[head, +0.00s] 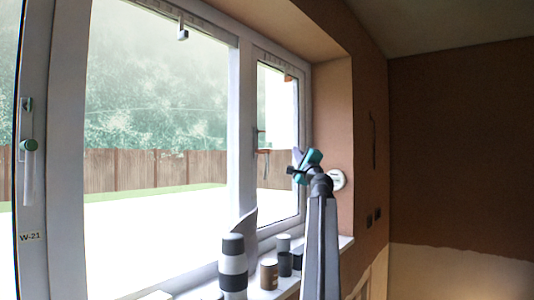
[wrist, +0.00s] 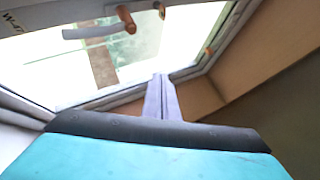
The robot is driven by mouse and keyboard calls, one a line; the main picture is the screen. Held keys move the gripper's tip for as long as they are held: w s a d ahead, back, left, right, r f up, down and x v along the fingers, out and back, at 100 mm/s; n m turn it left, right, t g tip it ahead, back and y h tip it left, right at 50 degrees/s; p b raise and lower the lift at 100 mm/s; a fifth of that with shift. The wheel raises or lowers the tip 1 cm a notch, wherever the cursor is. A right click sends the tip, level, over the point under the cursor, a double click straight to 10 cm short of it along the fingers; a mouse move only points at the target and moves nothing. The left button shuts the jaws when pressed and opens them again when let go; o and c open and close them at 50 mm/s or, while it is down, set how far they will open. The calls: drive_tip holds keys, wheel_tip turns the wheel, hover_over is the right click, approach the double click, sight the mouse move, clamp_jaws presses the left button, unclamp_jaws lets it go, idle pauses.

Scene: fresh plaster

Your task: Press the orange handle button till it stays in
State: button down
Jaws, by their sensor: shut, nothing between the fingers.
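In the head view, a small orange piece (head: 263,151) shows on the frame of the narrow right window, beside a dark handle-like part; it is too small to make out clearly. In the wrist view, a window handle with a pale lever (wrist: 90,32) carries an orange button (wrist: 126,18) near the top edge. My gripper (wrist: 160,80) is shut and empty, its fingers pointing up toward the window, below and right of that button and apart from it in the picture. In the head view my gripper (head: 297,155) is in front of the right window's edge, right of the orange piece.
A handle with a green button (head: 30,145) is on the left frame. A round white fitting (head: 337,180) is on the reveal. Another orange piece (wrist: 209,52) shows right.

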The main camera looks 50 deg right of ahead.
sight(269, 151)
drive_tip(key=shift+w, duration=0.2)
drive_tip(key=w, duration=0.8)
drive_tip(key=shift+w, duration=0.2)
idle(0.3)
drive_tip(key=shift+w, duration=0.15)
idle(1.9)
drive_tip(key=shift+w, duration=0.3)
drive_tip(key=shift+w, duration=0.5)
idle(1.2)
drive_tip(key=shift+s, duration=0.95)
drive_tip(key=shift+s, duration=0.1)
